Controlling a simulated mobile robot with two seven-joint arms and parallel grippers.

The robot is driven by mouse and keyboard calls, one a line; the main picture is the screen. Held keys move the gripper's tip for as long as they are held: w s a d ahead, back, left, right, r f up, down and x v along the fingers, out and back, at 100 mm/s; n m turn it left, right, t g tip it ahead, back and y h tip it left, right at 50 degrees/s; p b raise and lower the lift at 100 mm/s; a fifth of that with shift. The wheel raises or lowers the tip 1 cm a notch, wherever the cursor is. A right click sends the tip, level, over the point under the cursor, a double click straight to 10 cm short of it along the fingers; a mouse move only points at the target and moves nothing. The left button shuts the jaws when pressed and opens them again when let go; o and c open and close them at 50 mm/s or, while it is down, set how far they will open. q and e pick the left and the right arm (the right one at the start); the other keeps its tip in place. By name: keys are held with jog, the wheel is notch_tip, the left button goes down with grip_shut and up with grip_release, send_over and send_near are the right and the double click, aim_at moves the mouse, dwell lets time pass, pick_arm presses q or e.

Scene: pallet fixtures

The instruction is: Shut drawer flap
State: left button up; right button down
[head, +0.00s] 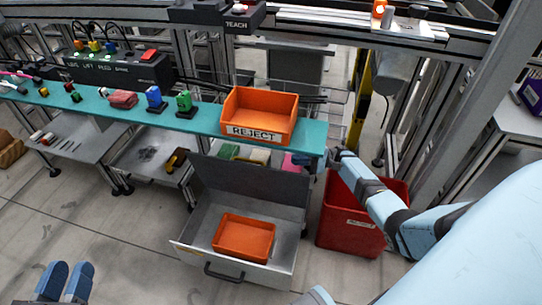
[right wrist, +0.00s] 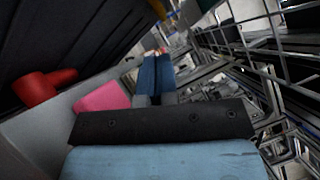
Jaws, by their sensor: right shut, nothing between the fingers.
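The drawer (head: 203,225) is pulled out below the teal bench, with an orange bin inside it. Its grey flap (head: 252,185) stands raised at the back of the drawer. My right arm reaches in from the right to the flap's right end, under the bench edge; its fingers are hidden in the head view. In the right wrist view my right gripper (right wrist: 155,75) is shut and empty, with a dark panel, perhaps the flap, on its left; contact cannot be told. My left gripper (head: 66,282) is open and empty at the lower left, away from the drawer.
The orange bin (head: 243,237) lies in the drawer. A REJECT bin (head: 258,112) stands on the teal bench (head: 207,122) above. A red crate (head: 347,222) stands right of the drawer, under my right arm. A pink block (right wrist: 103,97) lies beside my right gripper. Floor at left front is clear.

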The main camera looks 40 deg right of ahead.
aim_at(260, 163)
jog(key=b+x, duration=0.1)
jog(key=x, duration=0.8)
jog(key=shift+a, duration=0.2)
pick_arm(q)
jog(key=shift+w+a+r+m+t, duration=0.1)
jog(key=shift+w+m+t, duration=0.2)
jog(key=shift+m, duration=0.3)
jog(key=shift+r, duration=0.1)
